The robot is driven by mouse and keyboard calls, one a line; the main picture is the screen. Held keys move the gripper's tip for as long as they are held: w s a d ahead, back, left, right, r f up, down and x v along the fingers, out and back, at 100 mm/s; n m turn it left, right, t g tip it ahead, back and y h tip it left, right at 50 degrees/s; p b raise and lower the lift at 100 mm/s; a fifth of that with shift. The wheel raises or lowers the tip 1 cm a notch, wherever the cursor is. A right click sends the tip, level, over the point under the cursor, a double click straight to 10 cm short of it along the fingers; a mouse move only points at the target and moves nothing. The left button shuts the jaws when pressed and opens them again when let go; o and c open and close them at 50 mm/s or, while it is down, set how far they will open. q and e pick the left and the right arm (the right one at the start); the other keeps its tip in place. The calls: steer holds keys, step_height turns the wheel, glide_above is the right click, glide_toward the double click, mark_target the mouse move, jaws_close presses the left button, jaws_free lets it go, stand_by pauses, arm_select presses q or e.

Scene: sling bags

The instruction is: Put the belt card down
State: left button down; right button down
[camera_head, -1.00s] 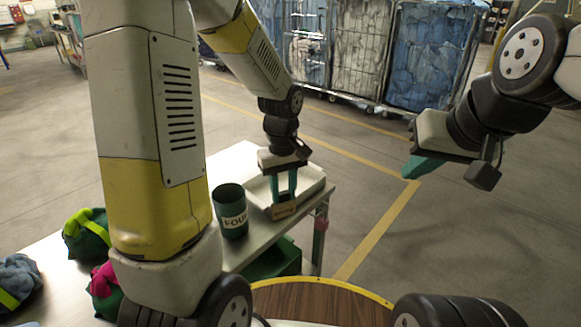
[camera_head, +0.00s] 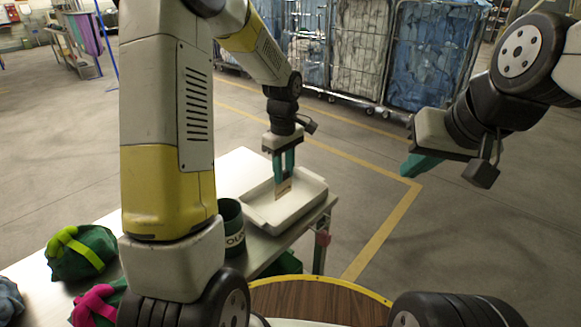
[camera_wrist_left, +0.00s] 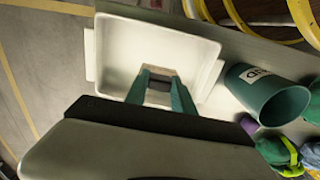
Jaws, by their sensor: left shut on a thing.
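My left gripper (camera_head: 284,172) points down over the white tray (camera_head: 318,190) on the table. It is shut on the small tan belt card (camera_head: 284,188), which hangs upright between the teal fingers. In the left wrist view the fingers (camera_wrist_left: 160,90) stand over the tray (camera_wrist_left: 115,50), with the card's edge (camera_wrist_left: 158,72) between them. I cannot tell whether the card touches the tray floor. My right gripper (camera_head: 422,165) hangs in the air at the right, over open floor; its fingers show edge-on.
A green cup with a white label (camera_head: 233,238) stands close to the tray's left. Bags with lime (camera_head: 82,252) and pink (camera_head: 97,305) parts lie at the table's left. A green bin (camera_head: 283,264) is below the table edge. Laundry cages stand behind.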

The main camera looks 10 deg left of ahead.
mark_target(284, 184)
arm_select(q)
steer(key=shift+w+a+f, duration=0.1)
steer(key=shift+w+f, duration=0.2)
steer(key=shift+f, duration=0.3)
steer(key=shift+w+a+f, duration=0.1)
steer(key=shift+w+f, duration=0.2)
steer(key=shift+f, duration=0.35)
steer(key=shift+w+f, duration=0.3)
steer(key=shift+f, duration=0.3)
steer(key=shift+f, duration=0.1)
steer(key=c, duration=1.1)
jaws_free()
steer(key=shift+o, duration=0.2)
